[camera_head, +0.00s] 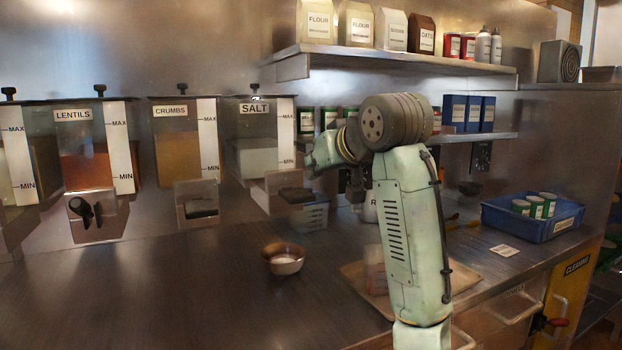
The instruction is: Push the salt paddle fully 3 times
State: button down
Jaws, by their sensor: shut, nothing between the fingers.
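The salt dispenser (258,158) hangs on the steel back wall, labelled SALT, with white salt up to roughly its middle. Its dark paddle (296,194) sticks out at the lower front right. A small brown bowl (285,262) with some white content stands on the counter below and in front of the dispenser. My arm stands right of the dispenser, its wrist close to the paddle's right. My gripper (356,190) shows only as a dark part below the wrist, mostly hidden by my arm. It is shut and empty, apart from the paddle as far as I can see.
Crumbs (176,140) and lentils (80,155) dispensers hang to the left. A tray (352,272) lies partly behind my arm. A blue crate (520,232) with green cans stands at right. Shelves (405,60) hold packages above. The left counter is clear.

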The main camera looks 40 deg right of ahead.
jog(key=v, duration=0.5)
jog(key=shift+w+r+b, duration=0.1)
jog(key=shift+r+b, duration=0.05)
jog(key=shift+b, duration=0.25)
jog(key=shift+a+r, duration=0.1)
